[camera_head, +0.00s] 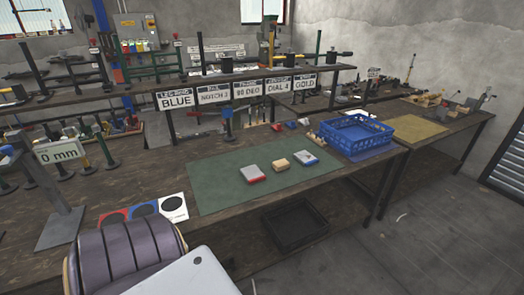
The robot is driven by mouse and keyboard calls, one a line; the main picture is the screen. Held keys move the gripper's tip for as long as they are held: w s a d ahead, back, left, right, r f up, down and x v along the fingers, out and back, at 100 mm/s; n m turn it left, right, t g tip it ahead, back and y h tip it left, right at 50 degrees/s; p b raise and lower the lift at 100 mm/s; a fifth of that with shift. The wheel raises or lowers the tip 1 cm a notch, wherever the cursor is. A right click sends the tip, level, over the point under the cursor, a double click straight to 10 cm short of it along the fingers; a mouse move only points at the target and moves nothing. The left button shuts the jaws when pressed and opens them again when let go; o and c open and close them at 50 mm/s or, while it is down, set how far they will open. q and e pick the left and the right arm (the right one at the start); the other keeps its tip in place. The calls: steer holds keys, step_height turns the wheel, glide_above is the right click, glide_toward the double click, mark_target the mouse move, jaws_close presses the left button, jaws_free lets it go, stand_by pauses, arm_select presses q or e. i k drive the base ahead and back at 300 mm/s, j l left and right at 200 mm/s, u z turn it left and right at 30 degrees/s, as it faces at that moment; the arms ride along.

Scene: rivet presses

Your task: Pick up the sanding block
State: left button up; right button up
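Three small blocks lie in a slanting row on the green mat (218,178) on the workbench. The left one is a grey block with a red edge (252,174). The middle one is a smaller tan block (281,165). The right one is a pale grey block with blue sides (306,158). All lie apart from one another. None has a readable label, so I cannot tell for sure which is the sanding block. Neither of my grippers is in view, and nothing touches the blocks.
A blue crate (352,133) stands right of the mat. Red, blue and white cards with dark discs (144,209) lie to its left. A "0 mm" sign (58,150) and a grey post stand at left. A shelf with signs (235,92) runs behind. Much of the mat is clear.

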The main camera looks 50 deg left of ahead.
mark_target(281, 165)
steer(key=u, duration=1.4)
